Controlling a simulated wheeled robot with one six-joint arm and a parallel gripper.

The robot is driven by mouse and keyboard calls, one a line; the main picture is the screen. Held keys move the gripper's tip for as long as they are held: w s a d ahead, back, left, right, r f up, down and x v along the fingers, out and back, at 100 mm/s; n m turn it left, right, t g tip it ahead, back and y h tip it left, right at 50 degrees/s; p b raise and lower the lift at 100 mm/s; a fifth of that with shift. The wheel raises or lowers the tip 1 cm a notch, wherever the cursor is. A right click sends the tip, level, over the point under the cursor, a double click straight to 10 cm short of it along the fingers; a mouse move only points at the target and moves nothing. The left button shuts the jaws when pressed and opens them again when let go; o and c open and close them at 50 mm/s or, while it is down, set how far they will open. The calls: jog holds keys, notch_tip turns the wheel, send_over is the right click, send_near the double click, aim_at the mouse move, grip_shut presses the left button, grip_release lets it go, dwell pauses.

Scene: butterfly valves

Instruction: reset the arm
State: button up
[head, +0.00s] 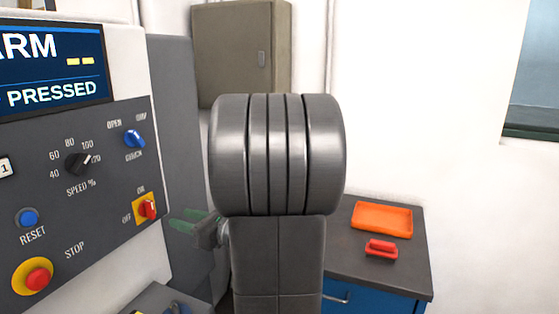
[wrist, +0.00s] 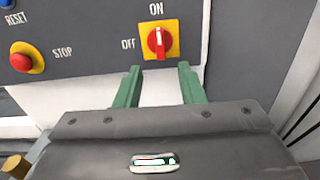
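My gripper (wrist: 159,66) is open and empty in the wrist view, its two green fingers apart. The fingertips lie just below a red rotary switch (wrist: 159,41) on a yellow plate, its handle upright toward ON. In the head view my gripper (head: 193,221) shows small and low, right of the same red switch (head: 149,208). My arm's grey links fill the middle of the head view and hide what is behind them.
The control panel at left has a blue RESET button (head: 28,217), a red STOP button (head: 37,277), a black speed knob (head: 78,163) and a blue selector (head: 134,138). Its screen (head: 50,65) shows "PRESSED". An orange tray (head: 382,219) and red-handled object (head: 381,249) sit on the right bench (head: 405,280).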

aim_at(152, 211)
jog(key=p+x, duration=0.1)
jog(key=x, duration=0.8)
jog(key=shift+w+a+r, duration=0.1)
jog(key=shift+a, duration=0.25)
jog(key=shift+w+a+f+n+b, duration=0.1)
jog(key=shift+w+f+n+b, duration=0.05)
jog(key=shift+f+n+b, duration=0.2)
jog(key=shift+s+r+n+b, duration=0.2)
jog(key=shift+n+b, duration=0.45)
jog(key=shift+n, duration=0.4)
jog(key=n+b, duration=0.1)
jog(key=n, duration=0.2)
jog(key=shift+n+b, duration=0.4)
jog(key=b+v, duration=0.1)
jog(key=v, duration=1.1)
jog(key=shift+d, duration=0.35)
jog(key=shift+s, duration=0.2)
